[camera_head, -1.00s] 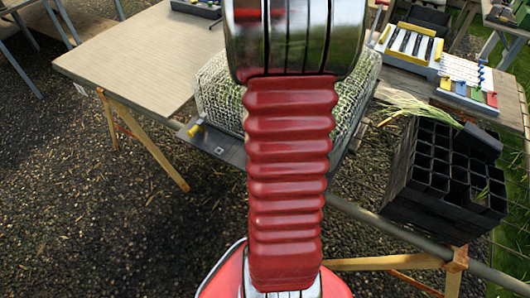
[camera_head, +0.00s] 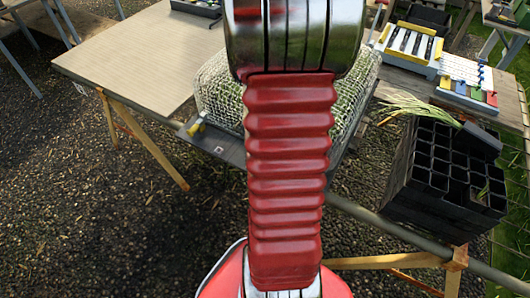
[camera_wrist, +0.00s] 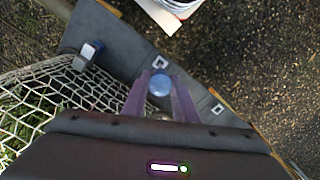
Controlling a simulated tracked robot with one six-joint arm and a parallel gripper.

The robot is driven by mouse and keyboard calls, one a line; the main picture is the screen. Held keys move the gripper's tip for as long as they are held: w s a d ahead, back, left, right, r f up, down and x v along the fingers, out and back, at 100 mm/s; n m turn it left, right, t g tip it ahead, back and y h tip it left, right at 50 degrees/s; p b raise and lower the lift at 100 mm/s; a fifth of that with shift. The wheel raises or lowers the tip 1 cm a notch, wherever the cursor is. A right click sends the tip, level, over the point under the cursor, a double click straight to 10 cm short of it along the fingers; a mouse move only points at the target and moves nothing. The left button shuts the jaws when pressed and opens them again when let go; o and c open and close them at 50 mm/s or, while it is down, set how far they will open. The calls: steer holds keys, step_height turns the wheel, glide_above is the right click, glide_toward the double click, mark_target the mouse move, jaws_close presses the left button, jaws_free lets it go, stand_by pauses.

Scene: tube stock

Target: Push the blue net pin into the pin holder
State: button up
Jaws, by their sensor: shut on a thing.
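The blue net pin shows as a round blue head (camera_wrist: 160,84) in the wrist view. My gripper (camera_wrist: 160,92) has its purple fingers on both sides of this head and is shut on it. The pin's lower part is hidden. Beneath lies a dark grey board (camera_wrist: 122,50) beside the white net (camera_wrist: 35,98). Small white-edged square marks show on the board; I cannot tell which part is the pin holder. In the head view my arm hides the gripper and pin, while the net cage (camera_head: 219,96) shows behind it.
A grey block with a blue part (camera_wrist: 85,55) stands on the board by the net. A yellow piece (camera_head: 196,126) sits at the board's left corner. A beige table (camera_head: 140,55) stands left; a black crate (camera_head: 405,165) and trays (camera_head: 467,92) stand right.

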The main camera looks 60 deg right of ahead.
steer(key=shift+f, duration=3.05)
stand_by(1.7)
steer(key=o, duration=1)
steer(key=shift+c, duration=0.2)
steer(key=shift+o, duration=0.3)
steer(key=o, duration=1)
steer(key=shift+r, duration=0.7)
steer(key=shift+r, duration=0.35)
steer(key=shift+r, duration=0.2)
